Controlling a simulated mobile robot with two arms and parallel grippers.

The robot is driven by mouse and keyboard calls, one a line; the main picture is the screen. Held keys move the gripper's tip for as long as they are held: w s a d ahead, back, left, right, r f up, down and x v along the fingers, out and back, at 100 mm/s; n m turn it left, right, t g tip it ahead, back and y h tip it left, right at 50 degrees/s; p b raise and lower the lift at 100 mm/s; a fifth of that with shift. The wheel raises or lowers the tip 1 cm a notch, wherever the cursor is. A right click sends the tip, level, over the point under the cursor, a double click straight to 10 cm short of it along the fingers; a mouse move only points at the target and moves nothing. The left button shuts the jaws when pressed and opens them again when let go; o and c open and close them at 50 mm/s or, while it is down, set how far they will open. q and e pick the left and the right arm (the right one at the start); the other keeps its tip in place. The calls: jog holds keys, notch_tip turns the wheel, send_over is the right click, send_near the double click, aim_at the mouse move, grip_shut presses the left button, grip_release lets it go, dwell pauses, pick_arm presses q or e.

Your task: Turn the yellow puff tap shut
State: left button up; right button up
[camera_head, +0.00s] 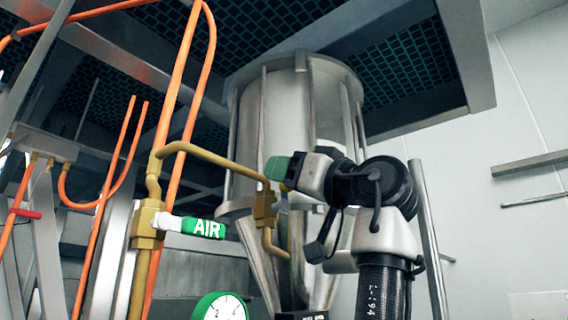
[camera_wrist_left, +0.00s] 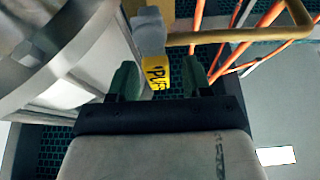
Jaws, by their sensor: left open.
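The yellow puff tap (camera_wrist_left: 156,73) shows in the left wrist view as a yellow handle with black lettering, joined to a grey stem by the brass pipe. My left gripper (camera_wrist_left: 160,78) is open, with one green finger on each side of the yellow handle. A gap shows between the handle and each finger. In the head view my left gripper (camera_head: 279,169) is seen from the side, its green fingertips by the brass valve body (camera_head: 265,206). There the gripper hides nearly all of the yellow handle. My right gripper is not in view.
A tap with a green AIR handle (camera_head: 203,228) stands to the left on the brass pipe (camera_head: 214,160). Orange hoses (camera_head: 180,95) run up the left side. A large metal hopper (camera_head: 300,110) stands behind the gripper. A round gauge (camera_head: 220,308) is below.

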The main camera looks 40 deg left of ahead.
pick_arm(q)
jog(key=shift+w+a+r, duration=0.1)
jog(key=shift+a+r, duration=0.1)
jog(key=shift+a, duration=0.2)
jog(key=shift+w, duration=0.1)
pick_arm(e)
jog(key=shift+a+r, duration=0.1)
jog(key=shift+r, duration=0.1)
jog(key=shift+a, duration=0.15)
pick_arm(q)
grip_shut()
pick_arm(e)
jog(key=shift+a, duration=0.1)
